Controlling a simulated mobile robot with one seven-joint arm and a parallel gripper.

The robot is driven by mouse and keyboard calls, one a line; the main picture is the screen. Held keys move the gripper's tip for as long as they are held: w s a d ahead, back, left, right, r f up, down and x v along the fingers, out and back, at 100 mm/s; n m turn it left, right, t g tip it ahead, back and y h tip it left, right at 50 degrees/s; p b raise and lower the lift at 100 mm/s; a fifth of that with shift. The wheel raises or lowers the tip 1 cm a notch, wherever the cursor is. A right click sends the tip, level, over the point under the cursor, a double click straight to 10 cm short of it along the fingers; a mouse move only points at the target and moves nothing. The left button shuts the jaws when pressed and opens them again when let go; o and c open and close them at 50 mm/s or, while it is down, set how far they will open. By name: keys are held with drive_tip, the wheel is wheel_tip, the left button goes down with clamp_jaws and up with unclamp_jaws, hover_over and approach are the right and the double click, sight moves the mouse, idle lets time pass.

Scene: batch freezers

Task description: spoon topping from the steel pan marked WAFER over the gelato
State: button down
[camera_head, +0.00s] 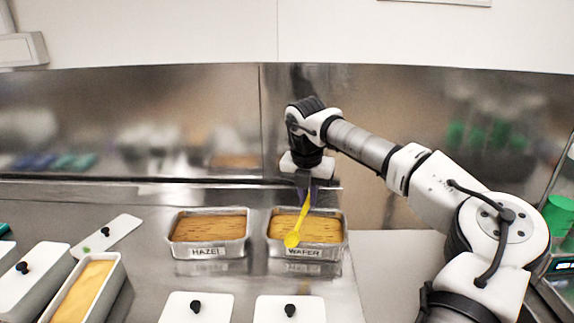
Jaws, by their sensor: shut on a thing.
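The steel pan marked WAFER (318,252) stands on the steel counter and holds a golden-tan topping (322,230). My gripper (305,190) is above the back of this pan, pointing down and shut on a yellow spoon (301,222). The spoon slants down to the left, with its bowl (291,240) over the front part of the WAFER pan. I cannot tell whether the bowl touches the topping or carries any. An open white tub with yellow-orange gelato (84,291) stands at the lower left.
A steel pan marked HAZEL (208,253) with browner topping stands just left of the WAFER pan. White lids with black knobs (197,307) (290,310) lie along the front. A closed tub (30,280) is beside the gelato. A white lid (106,234) lies behind it.

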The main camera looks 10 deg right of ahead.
sight(307, 203)
drive_tip(key=w+a+r+n+t+y, duration=0.35)
drive_tip(key=w+n+y, duration=0.35)
drive_tip(key=n, duration=0.8)
drive_tip(key=shift+f+h+b, duration=0.5)
drive_tip(key=shift+f+b, duration=2.55)
drive_tip(key=shift+f, duration=1.3)
drive_tip(key=shift+s+d+b, duration=0.4)
drive_tip(key=shift+s+d, duration=0.5)
drive_tip(key=shift+d, duration=0.2)
drive_tip(key=shift+s+d+b, duration=0.4)
drive_tip(key=shift+s+d, duration=0.45)
drive_tip(key=shift+d, duration=0.2)
drive_tip(key=shift+s+r+g+p, duration=0.1)
drive_tip(key=shift+r+g+p, duration=0.05)
drive_tip(key=shift+g+p, duration=0.15)
drive_tip(key=w+a+r+g+h+p, duration=0.3)
drive_tip(key=w+a+r+p, duration=0.1)
drive_tip(key=p, duration=0.8)
drive_tip(key=shift+w+a+r+h+p, duration=0.15)
drive_tip(key=shift+w+r+h+p, duration=0.1)
drive_tip(key=shift+r+h+p, duration=0.1)
